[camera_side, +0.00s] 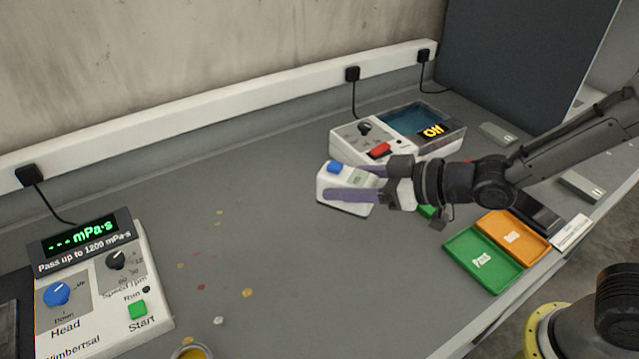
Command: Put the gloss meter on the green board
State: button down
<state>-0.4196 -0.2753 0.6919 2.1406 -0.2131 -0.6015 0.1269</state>
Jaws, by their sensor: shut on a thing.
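The gloss meter, a white block with a blue button (335,205), is between the purple fingers of my gripper (350,183). My gripper is shut on it, with one finger along its near side. Whether the meter touches the bench is hard to tell. A green patch (428,211) shows just below and right of my gripper, mostly hidden by it; I cannot tell whether it is a board. A green tray marked "Pass" (461,248) lies further right, at the bench's front edge.
An orange tray (541,250) adjoins the green one. A white instrument reading "Off" (345,147) stands right behind the meter. A viscometer unit (115,315) and a yellow paint pot (190,352) are at left. The middle bench is clear apart from paint spots.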

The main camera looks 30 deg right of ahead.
aim_at(374, 184)
jog(key=v, duration=0.2)
jog(key=shift+s+r, duration=0.25)
jog(key=shift+r, duration=0.05)
jog(key=shift+s+d, duration=0.1)
jog(key=shift+s, duration=0.1)
jog(key=s+d+r+m+t+h, duration=0.1)
jog(key=s+d+m+h, duration=0.3)
jog(key=d, duration=0.6)
jog(key=s+d+r+m+t+h, duration=0.1)
jog(key=s+d+m+h, duration=0.15)
jog(key=s+d, duration=0.6)
jog(key=shift+h, duration=0.25)
jog(key=x, duration=0.6)
jog(key=d+f+x, duration=0.1)
jog(key=x, duration=0.4)
jog(key=s+f+x, duration=0.1)
jog(key=x, duration=0.5)
jog(key=shift+w+d+f, duration=0.25)
jog(key=shift+d+f, duration=0.1)
jog(key=shift+w+f, duration=0.2)
jog(key=shift+f, duration=1.55)
